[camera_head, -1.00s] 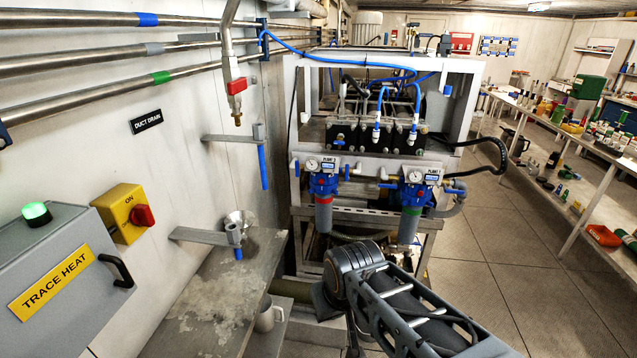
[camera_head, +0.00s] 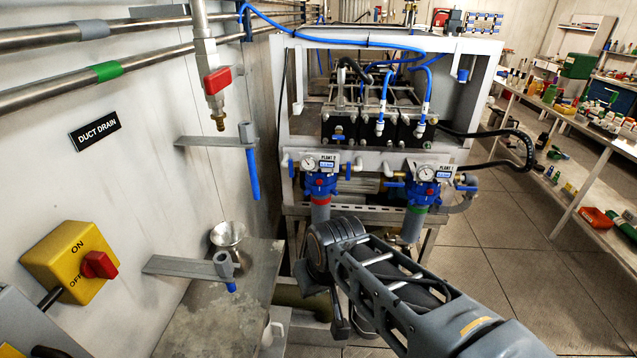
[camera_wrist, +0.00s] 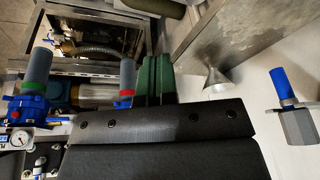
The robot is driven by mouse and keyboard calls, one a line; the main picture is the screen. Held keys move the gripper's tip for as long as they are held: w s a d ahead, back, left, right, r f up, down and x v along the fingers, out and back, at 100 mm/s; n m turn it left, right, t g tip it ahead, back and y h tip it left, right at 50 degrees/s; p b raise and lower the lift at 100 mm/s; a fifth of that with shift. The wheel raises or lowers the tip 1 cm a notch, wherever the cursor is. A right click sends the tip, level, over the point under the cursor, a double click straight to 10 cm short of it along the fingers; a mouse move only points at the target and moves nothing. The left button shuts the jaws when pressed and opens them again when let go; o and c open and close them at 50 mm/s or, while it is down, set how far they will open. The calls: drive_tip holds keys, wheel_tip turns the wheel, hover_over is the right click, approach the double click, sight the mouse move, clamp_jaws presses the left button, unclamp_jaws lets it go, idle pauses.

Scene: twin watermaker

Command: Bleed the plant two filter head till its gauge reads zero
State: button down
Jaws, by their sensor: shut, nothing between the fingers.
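Two blue filter heads hang on the front of the white rack in the head view. The left filter head (camera_head: 320,185) has a red ring and a round gauge (camera_head: 309,163). The right filter head (camera_head: 418,192) has a green ring and its own gauge (camera_head: 427,173). Both labels begin "PLANT"; the left one seems to read 2, but the digits are small. The needles are too small to read. In the wrist view my gripper (camera_wrist: 157,62) is shut and empty, its green fingers together near the red-ringed bowl (camera_wrist: 126,76); the green-ringed bowl (camera_wrist: 38,72) is farther left.
A wall bracket with a blue tube (camera_head: 252,172), a lower bracket (camera_head: 190,266) and a metal funnel (camera_head: 227,235) stand left of the rack. A yellow switch box (camera_head: 70,262) is on the wall. A long bench (camera_head: 575,175) runs along the right. Open floor lies between rack and bench.

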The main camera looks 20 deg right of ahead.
drive_tip(key=w+a+f+t+y+b, duration=0.1)
drive_tip(key=w+a+t+y+b, duration=0.1)
drive_tip(key=w+y, duration=0.35)
drive_tip(key=w+a+f+t+y+b, duration=0.1)
drive_tip(key=w+t+y+b, duration=0.15)
drive_tip(key=w, duration=0.55)
drive_tip(key=w+d+f+m+t+h, duration=0.1)
drive_tip(key=w+d+m+t+h, duration=0.3)
drive_tip(key=w+d+t, duration=0.3)
drive_tip(key=w+d+b, duration=0.1)
drive_tip(key=w+d, duration=0.3)
drive_tip(key=d, duration=0.2)
drive_tip(key=shift+d+t, duration=0.15)
drive_tip(key=shift+t, duration=0.2)
